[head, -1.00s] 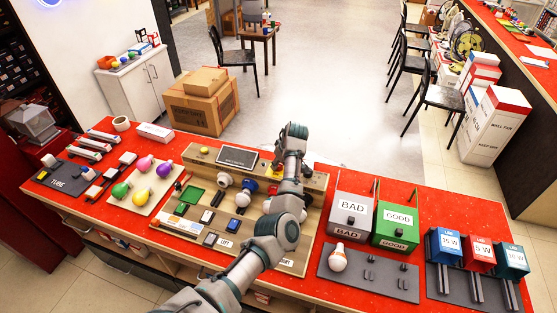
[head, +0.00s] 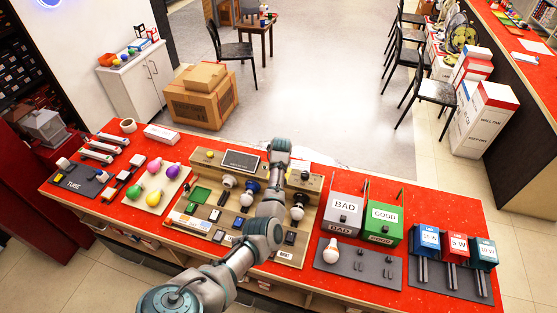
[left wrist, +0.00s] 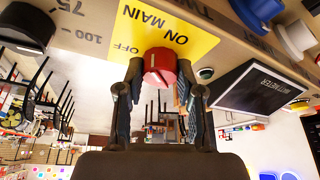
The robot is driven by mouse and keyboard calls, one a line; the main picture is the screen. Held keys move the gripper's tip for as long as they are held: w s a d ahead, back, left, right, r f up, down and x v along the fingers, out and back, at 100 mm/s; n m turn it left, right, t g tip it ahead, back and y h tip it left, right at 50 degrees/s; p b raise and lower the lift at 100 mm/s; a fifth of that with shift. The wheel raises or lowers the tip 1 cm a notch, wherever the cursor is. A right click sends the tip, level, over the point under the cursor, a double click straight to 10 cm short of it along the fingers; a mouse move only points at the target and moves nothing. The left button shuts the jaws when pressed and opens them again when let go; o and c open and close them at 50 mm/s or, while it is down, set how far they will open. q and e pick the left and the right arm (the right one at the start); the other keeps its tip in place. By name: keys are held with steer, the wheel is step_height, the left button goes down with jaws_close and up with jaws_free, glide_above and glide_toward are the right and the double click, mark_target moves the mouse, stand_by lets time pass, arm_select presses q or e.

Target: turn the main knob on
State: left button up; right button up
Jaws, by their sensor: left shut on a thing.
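The red main knob (left wrist: 160,62) shows in the left wrist view, just below a yellow label (left wrist: 168,32) reading MAIN, ON and OFF. That view is upside down. My left gripper (left wrist: 160,72) is shut on the knob, with one finger on each side. The knob's pointer is not clear enough to tell its setting. In the head view my left arm reaches over the test board (head: 290,255), and its wrist hides the knob and fingers. My right gripper is in neither view.
A dark screen (head: 240,161) sits left of my wrist, with bulbs and switches below it. The BAD box (head: 343,216) and GOOD box (head: 383,220) stand to the right on the red table (head: 440,207). Several colored bulbs lie to the left.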

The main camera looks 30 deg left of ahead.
arm_select(q)
steer(key=m+p, duration=0.2)
steer(key=p, duration=0.1)
steer(key=shift+a+r+m+t+h, duration=0.15)
steer(key=shift+r+m+t+h, duration=0.15)
steer(key=shift+r+m+h, duration=0.1)
steer(key=shift+f+m+h+p, duration=0.1)
steer(key=shift+m+h+p, duration=0.2)
steer(key=shift+m+p, duration=0.45)
steer(key=shift+w+a+m+h, duration=0.1)
steer(key=shift+m+h, duration=0.3)
steer(key=shift+m, duration=0.55)
steer(key=shift+f+m+h, duration=0.1)
steer(key=shift+m+h, duration=0.4)
steer(key=shift+m, duration=0.9)
steer(key=o, duration=1.2)
steer(key=shift+c, duration=0.2)
steer(key=shift+f, duration=0.2)
